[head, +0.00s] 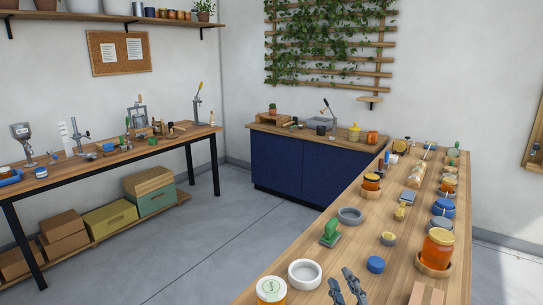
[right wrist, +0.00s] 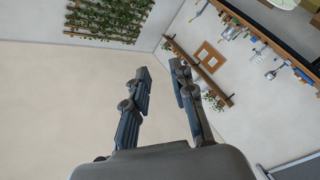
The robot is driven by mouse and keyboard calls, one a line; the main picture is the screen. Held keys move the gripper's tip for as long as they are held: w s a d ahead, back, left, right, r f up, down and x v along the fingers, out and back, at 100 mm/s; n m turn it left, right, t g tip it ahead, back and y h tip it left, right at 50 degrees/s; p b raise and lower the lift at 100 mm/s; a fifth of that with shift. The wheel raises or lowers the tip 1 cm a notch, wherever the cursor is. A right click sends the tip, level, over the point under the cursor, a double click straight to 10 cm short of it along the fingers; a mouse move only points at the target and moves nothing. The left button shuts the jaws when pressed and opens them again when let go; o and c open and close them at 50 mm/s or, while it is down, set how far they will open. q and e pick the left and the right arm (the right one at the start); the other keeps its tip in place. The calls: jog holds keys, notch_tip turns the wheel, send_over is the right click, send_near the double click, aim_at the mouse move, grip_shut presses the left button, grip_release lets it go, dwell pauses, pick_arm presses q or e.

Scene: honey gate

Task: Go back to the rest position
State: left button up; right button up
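My right gripper (head: 341,277) shows at the bottom of the head view, over the near part of the long wooden table (head: 335,232). In the right wrist view its two dark fingers (right wrist: 159,68) stand apart with nothing between them, and the wall and shelf show beyond. My left gripper is not in view. Close to the right gripper are a white ring-shaped dish (head: 305,287), a blue lid (head: 376,265) and a honey jar with a pale lid (head: 271,292), which the frame's bottom edge cuts off.
A large honey jar (head: 438,249) stands on a wooden coaster at the right. A green-handled stamp (head: 330,233), grey ring (head: 350,216) and several smaller jars crowd the table. A blue cabinet (head: 290,168) and a side workbench (head: 110,163) stand behind. Grey floor (head: 215,235) lies open between.

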jog(key=s+d+f+m+g+h, duration=0.1)
jog(key=s+d+f+m+g, duration=0.3)
jog(key=f, duration=0.4)
jog(key=s+d+f+m+g+h, duration=0.2)
jog(key=s+f+g, duration=0.2)
jog(key=s+f, duration=0.3)
jog(key=s+f+m+g+y, duration=0.1)
jog(key=s+f+g, duration=0.35)
jog(key=s, duration=0.35)
jog(key=s+f+m+g, duration=0.25)
jog(key=s+f, duration=0.25)
jog(key=s, duration=0.3)
notch_tip(320, 180, down, 25)
jog(key=s+n+g, duration=0.1)
jog(key=s+d+f+g, duration=0.1)
jog(key=s+d+f, duration=0.2)
jog(key=s+f, duration=1.3)
jog(key=shift+s+f+g, duration=0.3)
jog(key=shift+s, duration=0.2)
